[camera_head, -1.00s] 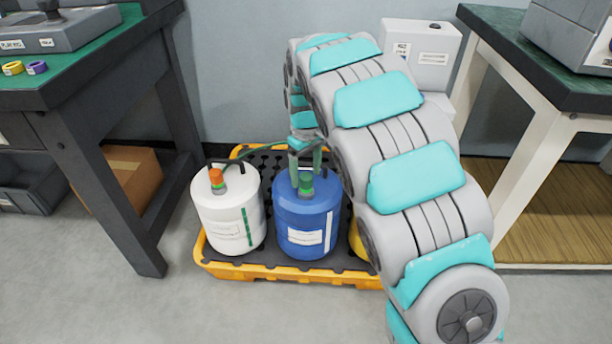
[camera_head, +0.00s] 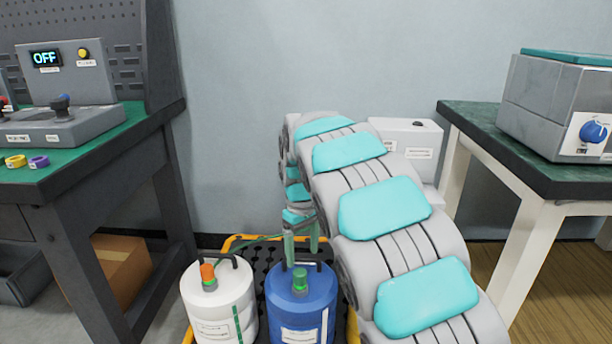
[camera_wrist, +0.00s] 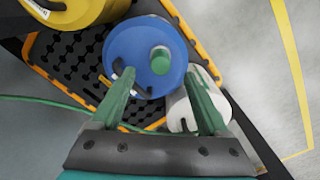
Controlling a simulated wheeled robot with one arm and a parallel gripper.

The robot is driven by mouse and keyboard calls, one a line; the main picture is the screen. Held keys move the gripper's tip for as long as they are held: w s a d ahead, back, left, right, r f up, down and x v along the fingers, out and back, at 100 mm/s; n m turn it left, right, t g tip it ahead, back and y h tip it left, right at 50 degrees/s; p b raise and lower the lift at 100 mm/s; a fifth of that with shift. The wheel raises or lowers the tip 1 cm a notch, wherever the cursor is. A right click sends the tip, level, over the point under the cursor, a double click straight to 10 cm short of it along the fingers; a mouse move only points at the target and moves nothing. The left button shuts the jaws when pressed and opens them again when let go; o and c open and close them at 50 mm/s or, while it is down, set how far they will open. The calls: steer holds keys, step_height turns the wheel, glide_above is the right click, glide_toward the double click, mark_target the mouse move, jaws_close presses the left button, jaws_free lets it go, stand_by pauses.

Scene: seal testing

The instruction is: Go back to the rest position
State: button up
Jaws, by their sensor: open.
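My gripper (camera_head: 301,240) is open and empty in the head view, above and behind the blue drum (camera_head: 302,312). In the wrist view my gripper (camera_wrist: 160,75) has its two green fingers spread, with the blue drum (camera_wrist: 135,45) and its green cap (camera_wrist: 160,60) beyond them. Nothing shows between the fingers. The drum's green cap (camera_head: 300,280) also shows in the head view. My arm, grey with turquoise pads, curves in from the lower right and hides part of the pallet.
A white drum (camera_head: 220,308) with an orange cap stands left of the blue one on the yellow-edged spill pallet (camera_head: 240,240). A yellow drum (camera_wrist: 80,12) shows in the wrist view. A green hose (camera_wrist: 60,100) runs nearby. Workbenches stand left (camera_head: 120,165) and right (camera_head: 480,140).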

steer(key=s+d+r+m, duration=0.3)
steer(key=s+d+r, duration=0.1)
steer(key=s+d, duration=0.45)
steer(key=s+d+m+g+p, duration=0.1)
steer(key=s+d, duration=0.3)
steer(key=s, duration=1.2)
steer(key=s+d+f+m+p, duration=0.1)
steer(key=s+d+m, duration=0.3)
steer(key=s, duration=1.2)
steer(key=shift+f+g+p, duration=0.15)
steer(key=shift+g+p, duration=0.25)
